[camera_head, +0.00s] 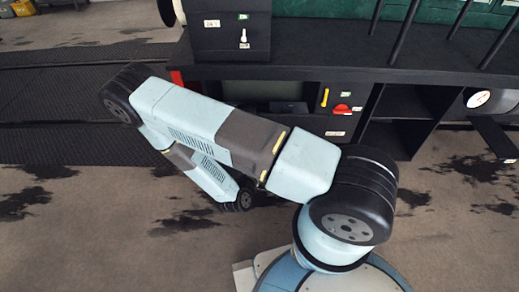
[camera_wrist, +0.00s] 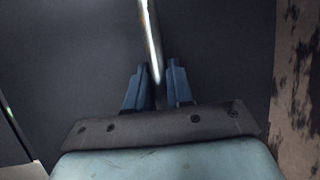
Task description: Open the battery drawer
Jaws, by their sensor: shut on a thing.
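In the wrist view, a slim shiny metal bar handle (camera_wrist: 150,40) runs from the top edge down between the two blue fingers of my gripper (camera_wrist: 158,88). My gripper is shut on this handle. Behind it is a plain dark panel (camera_wrist: 225,50), which looks like the front of the battery drawer. No label shows on it in this view. In the head view, my arm covers my gripper and the handle, so I cannot tell there how far the drawer stands out.
The dark cabinet (camera_head: 360,60) runs along the back, with a yellow lever (camera_head: 325,97) and a red knob (camera_head: 342,109) on a panel. Open shelves (camera_head: 400,105) stand right of it. A black box (camera_head: 230,35) is on top. Stained floor (camera_head: 80,195) lies clear at left.

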